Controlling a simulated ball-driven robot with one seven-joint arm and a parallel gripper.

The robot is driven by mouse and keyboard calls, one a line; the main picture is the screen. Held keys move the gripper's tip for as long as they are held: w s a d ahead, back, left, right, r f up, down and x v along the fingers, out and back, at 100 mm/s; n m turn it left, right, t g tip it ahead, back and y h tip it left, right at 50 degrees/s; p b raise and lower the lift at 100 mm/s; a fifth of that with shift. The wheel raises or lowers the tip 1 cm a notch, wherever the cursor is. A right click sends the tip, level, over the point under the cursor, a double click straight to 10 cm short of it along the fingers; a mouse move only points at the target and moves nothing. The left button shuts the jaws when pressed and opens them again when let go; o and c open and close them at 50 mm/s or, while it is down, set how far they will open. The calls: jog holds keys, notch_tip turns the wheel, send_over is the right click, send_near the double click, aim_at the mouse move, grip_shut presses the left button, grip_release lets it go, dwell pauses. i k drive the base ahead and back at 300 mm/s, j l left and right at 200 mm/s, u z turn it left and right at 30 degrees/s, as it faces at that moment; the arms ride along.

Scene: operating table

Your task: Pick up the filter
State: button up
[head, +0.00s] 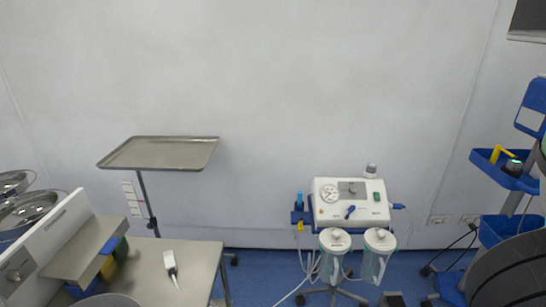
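No thing in the head view can be named as the filter with certainty. A small grey-white piece (371,171) stands on top of the white suction unit (328,215) at the right of centre; it is too small to identify. A white hand-sized device (170,262) with a thin pale tail lies on the steel table (203,265) at the lower left; it looks more like a probe or handpiece. My gripper is not in view, so its state and place do not show.
Two lidded canisters (335,240) hang below the suction unit with loose hoses. A bare steel tray stand (160,153) stands at the left. A blue trolley (497,229) with cables is at the right. Blue floor (262,264) is open between table and suction unit.

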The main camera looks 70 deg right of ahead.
aim_at(371, 169)
jog(key=z, duration=2.25)
